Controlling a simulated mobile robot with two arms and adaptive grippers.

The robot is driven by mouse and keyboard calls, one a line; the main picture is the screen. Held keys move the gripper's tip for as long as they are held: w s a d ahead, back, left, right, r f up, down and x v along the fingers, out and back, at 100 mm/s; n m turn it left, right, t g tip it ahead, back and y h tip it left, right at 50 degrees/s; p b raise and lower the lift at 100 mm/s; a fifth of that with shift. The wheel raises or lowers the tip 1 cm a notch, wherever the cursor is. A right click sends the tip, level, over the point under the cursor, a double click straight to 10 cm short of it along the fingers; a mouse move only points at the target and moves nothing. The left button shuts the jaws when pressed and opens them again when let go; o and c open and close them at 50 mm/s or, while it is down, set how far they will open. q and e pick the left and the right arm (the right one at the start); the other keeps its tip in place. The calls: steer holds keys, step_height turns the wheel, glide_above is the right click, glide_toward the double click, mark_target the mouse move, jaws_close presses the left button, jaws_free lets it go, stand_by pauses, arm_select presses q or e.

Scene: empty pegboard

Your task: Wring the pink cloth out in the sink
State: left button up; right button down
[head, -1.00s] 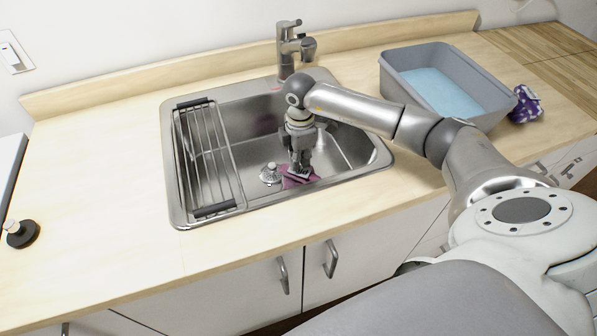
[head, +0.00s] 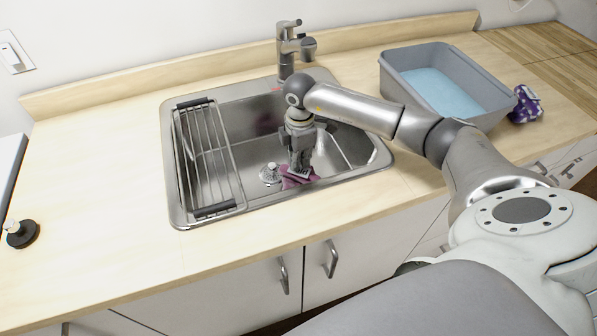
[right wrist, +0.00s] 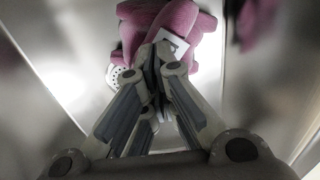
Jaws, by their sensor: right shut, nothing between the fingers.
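The pink cloth (head: 297,179) lies bunched on the floor of the steel sink (head: 254,192), near its front and just right of the drain strainer (head: 270,173). It also shows in the right wrist view (right wrist: 165,22), with a white tag on it. My right gripper (head: 299,172) points down into the sink at the cloth. In the right wrist view its fingers (right wrist: 158,62) are shut together, with nothing seen between them; the tips are against or just over the cloth. My left gripper is not in view.
A drying rack (head: 205,160) spans the sink's left side. The faucet (head: 290,48) stands behind the sink. A grey tub (head: 440,58) with light-blue contents and a purple patterned cloth (head: 525,105) are on the right. The counter left of the sink is mostly clear.

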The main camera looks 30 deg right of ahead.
steer(key=shift+f+b, duration=0.7)
steer(key=shift+f, duration=0.4)
steer(key=shift+s+f, duration=0.1)
steer(key=shift+f, duration=0.05)
steer(key=shift+s+f, duration=0.1)
stand_by(0.3)
steer(key=shift+a+p, duration=0.1)
steer(key=shift+p, duration=0.4)
stand_by(0.9)
step_height(320, 180, up, 20)
steer(key=p, duration=1.5)
steer(key=shift+r, duration=0.25)
